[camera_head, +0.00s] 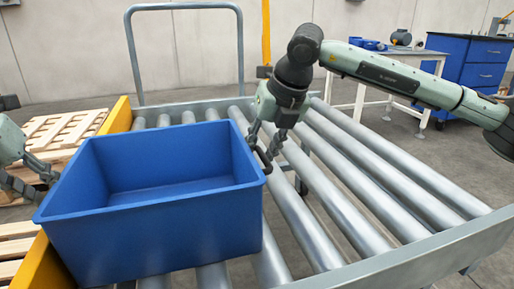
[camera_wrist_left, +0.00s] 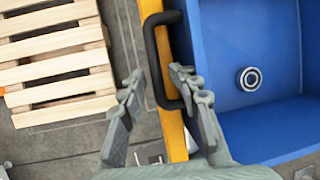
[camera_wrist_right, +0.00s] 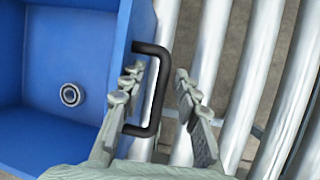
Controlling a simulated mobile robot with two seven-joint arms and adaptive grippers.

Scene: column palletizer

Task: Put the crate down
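The blue crate (camera_head: 150,235) is upright over the left part of the roller conveyor; I cannot tell if its base touches the rollers. Its left side overlaps the yellow rail in the picture. A small metal ring-shaped part (camera_wrist_left: 249,79) lies inside it. My left gripper (camera_head: 42,180) is at the crate's left side, open, with the black left handle (camera_wrist_left: 152,50) between its spread fingers. My right gripper (camera_head: 268,146) is at the right side, open, with the black right handle (camera_wrist_right: 158,90) between its fingers. Neither gripper pinches its handle.
The conveyor rollers (camera_head: 345,185) are bare to the right of the crate. A yellow rail (camera_head: 121,115) edges the conveyor at the left. A wooden pallet (camera_head: 62,130) lies beyond it. A blue cabinet (camera_head: 470,62) and a white table (camera_head: 362,90) stand at the back right.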

